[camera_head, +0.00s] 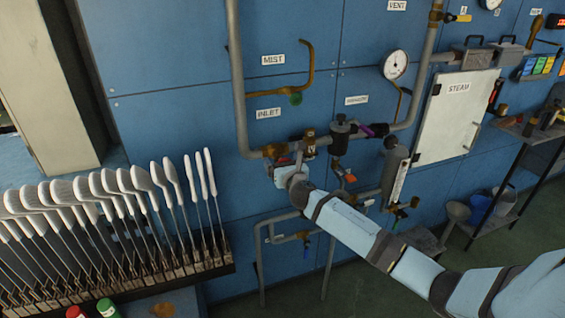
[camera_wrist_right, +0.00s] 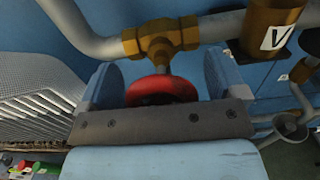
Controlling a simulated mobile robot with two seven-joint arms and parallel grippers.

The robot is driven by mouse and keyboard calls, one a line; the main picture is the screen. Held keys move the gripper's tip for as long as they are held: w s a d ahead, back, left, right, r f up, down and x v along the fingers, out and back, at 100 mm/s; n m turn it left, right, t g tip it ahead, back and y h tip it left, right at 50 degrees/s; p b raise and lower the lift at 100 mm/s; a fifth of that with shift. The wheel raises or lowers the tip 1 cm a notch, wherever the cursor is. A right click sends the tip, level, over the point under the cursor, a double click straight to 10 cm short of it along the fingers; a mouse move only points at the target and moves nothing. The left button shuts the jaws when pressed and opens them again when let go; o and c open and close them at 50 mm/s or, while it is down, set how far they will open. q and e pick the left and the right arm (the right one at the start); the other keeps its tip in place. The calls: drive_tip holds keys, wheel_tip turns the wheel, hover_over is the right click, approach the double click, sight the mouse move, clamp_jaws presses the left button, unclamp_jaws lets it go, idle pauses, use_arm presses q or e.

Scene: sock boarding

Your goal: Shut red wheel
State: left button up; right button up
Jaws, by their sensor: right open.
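The red wheel (camera_wrist_right: 161,89) sits below a brass valve body (camera_wrist_right: 160,40) on a grey pipe in the right wrist view. My right gripper (camera_wrist_right: 160,84) is open, with one blue finger on each side of the wheel. The near part of the wheel is hidden behind the gripper's dark bar. I cannot tell whether the fingers touch the wheel. My left gripper is not in view.
A rack of white sock boards (camera_head: 110,195) stands at the left. Grey pipes (camera_head: 238,80) run over the blue wall panel (camera_head: 180,90). A dark cylinder fitting (camera_head: 341,135) and a white STEAM door (camera_head: 455,115) are right of the gripper.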

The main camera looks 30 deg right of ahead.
drive_tip(key=c, duration=0.9)
